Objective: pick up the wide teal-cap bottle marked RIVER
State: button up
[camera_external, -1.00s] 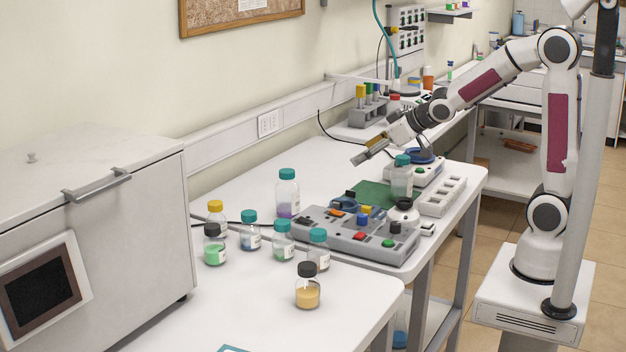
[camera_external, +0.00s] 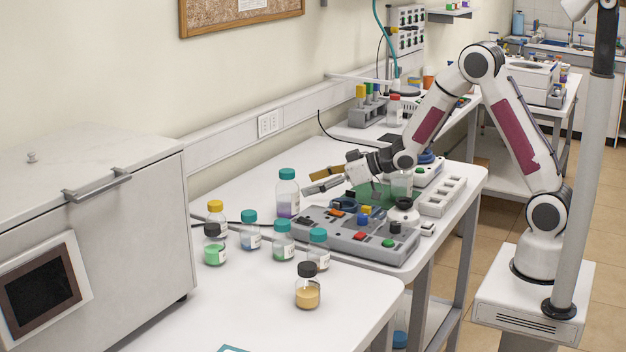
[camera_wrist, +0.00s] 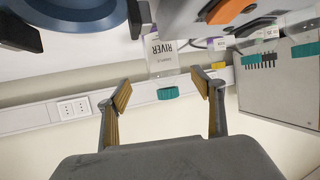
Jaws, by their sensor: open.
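The wide teal-cap bottle marked RIVER (camera_wrist: 167,52) shows upside down in the wrist view, its label facing me and its teal cap (camera_wrist: 167,93) between the lines of my fingers. I take it to be the tall clear bottle with purplish contents (camera_external: 288,197) at the back of the bench in the external view, where its label is too small to read. It stands upright. My gripper (camera_external: 307,183) is open and empty, just right of the bottle and pointing at it. In the wrist view its two fingers (camera_wrist: 162,88) are spread, with the bottle beyond them.
A grey control box (camera_external: 345,235) with coloured buttons lies below my gripper. Smaller teal-cap bottles (camera_external: 283,242), a yellow-cap bottle (camera_external: 216,210) and black-cap bottles (camera_external: 308,290) stand at the front left. Another bottle (camera_external: 401,185) is partly behind my arm. A white oven (camera_external: 110,220) stands left.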

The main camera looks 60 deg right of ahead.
aim_at(287, 191)
jog(key=shift+w+a+f, duration=0.15)
jog(key=shift+a+f, duration=0.1)
jog(key=shift+f, duration=0.05)
jog(key=shift+x, duration=1.3)
jog(key=shift+w+a, duration=0.1)
jog(key=shift+w, duration=0.05)
jog(key=shift+x, duration=2.4)
jog(key=shift+a+r, duration=0.1)
jog(key=shift+a, duration=0.05)
jog(key=shift+c, duration=0.4)
jog(key=c, duration=1.5)
jog(key=shift+o, duration=0.2)
jog(key=shift+r, duration=0.2)
